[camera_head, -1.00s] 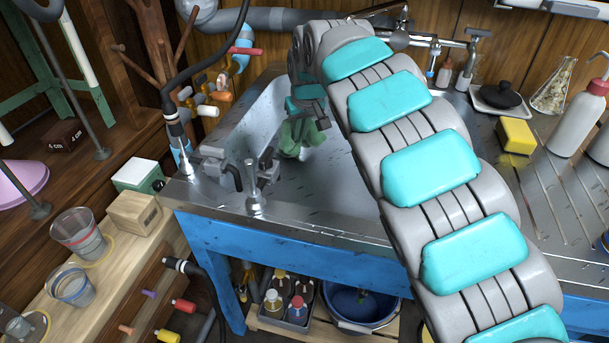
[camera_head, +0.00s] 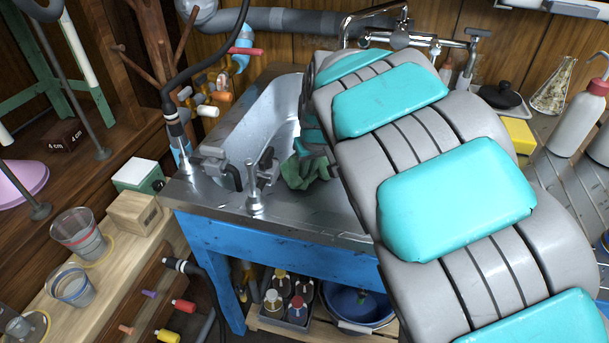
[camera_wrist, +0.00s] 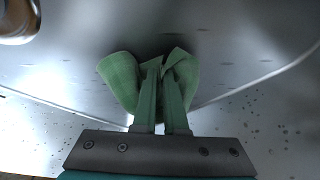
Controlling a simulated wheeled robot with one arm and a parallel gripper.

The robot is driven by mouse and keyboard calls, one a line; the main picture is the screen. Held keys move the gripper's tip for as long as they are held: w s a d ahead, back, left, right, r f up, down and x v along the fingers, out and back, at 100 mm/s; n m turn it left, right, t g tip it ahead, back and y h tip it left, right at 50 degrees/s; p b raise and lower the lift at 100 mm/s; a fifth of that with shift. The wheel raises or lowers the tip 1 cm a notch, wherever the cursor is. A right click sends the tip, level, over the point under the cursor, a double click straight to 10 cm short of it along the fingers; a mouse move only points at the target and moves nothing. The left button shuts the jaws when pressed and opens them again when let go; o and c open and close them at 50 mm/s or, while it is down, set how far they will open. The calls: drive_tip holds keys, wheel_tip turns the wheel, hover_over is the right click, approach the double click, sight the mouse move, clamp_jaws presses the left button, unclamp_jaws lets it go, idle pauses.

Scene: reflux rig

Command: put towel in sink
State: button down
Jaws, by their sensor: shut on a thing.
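The green towel (camera_head: 304,172) hangs bunched near the front of the metal sink (camera_head: 262,118), left of my arm. It also shows in the wrist view as two bulging folds (camera_wrist: 121,77). My gripper (camera_wrist: 164,72) is shut on the towel, with its fingers pinching the middle of the cloth. In the head view my arm hides most of the gripper and the right part of the sink. In the wrist view a bare metal surface lies beyond the towel; I cannot tell whether the cloth touches it.
A clamp with a metal post (camera_head: 254,190) stands at the sink's front left edge. A faucet (camera_head: 399,38) stands at the back. A yellow sponge (camera_head: 519,138), a black-lidded dish (camera_head: 500,97) and a white bottle (camera_head: 577,122) are on the right.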

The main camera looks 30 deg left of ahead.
drive_tip(key=shift+s+d+f, duration=0.45)
drive_tip(key=shift+s+d, duration=0.25)
drive_tip(key=c, duration=0.6)
unclamp_jaws()
drive_tip(key=shift+r, duration=0.1)
